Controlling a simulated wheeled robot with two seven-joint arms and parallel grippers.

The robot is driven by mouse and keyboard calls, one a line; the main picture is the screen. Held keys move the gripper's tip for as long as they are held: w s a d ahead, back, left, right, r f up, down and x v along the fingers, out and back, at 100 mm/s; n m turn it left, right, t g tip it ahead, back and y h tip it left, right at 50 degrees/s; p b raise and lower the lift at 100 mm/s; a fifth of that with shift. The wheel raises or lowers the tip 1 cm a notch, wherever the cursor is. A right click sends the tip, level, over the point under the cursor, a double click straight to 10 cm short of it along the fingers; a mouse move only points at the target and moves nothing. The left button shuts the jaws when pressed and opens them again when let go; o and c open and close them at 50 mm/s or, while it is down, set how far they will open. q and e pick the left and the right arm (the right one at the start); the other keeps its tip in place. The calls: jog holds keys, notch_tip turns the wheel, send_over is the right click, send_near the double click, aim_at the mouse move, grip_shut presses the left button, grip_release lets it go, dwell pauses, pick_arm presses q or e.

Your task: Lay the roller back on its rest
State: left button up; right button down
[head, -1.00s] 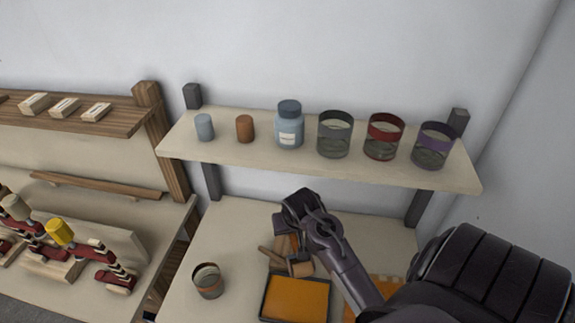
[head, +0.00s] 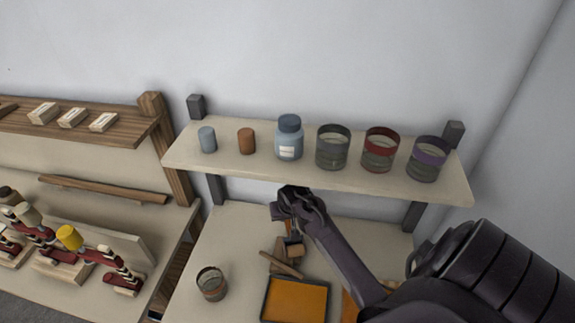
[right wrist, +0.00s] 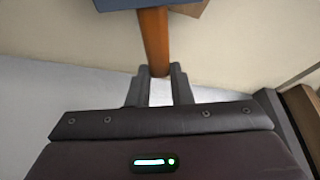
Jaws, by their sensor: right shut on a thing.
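My right gripper (head: 287,205) is below the shelf's front edge in the head view, shut on the roller's orange-brown handle (right wrist: 155,45). The handle also shows below the gripper in the head view (head: 291,229), with a brown block-like end (head: 294,250) under it. In the wrist view the handle runs up from between the fingertips (right wrist: 160,88) to a dark blue piece at the top edge, which I cannot identify. A wooden piece (head: 283,265), apparently the rest, lies behind the paint tray. I cannot tell whether the roller touches it. My left gripper is not in view.
The orange paint tray (head: 295,300) stands at the front of the bench, with an open can (head: 211,284) to its left. The shelf (head: 220,166) above holds several jars and cups close over my right gripper. Figures (head: 70,240) stand at the left.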

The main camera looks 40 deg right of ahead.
jog(key=shift+a+f, duration=0.1)
jog(key=shift+f, duration=0.3)
jog(key=c, duration=1.3)
grip_release()
jog(key=shift+f, duration=0.1)
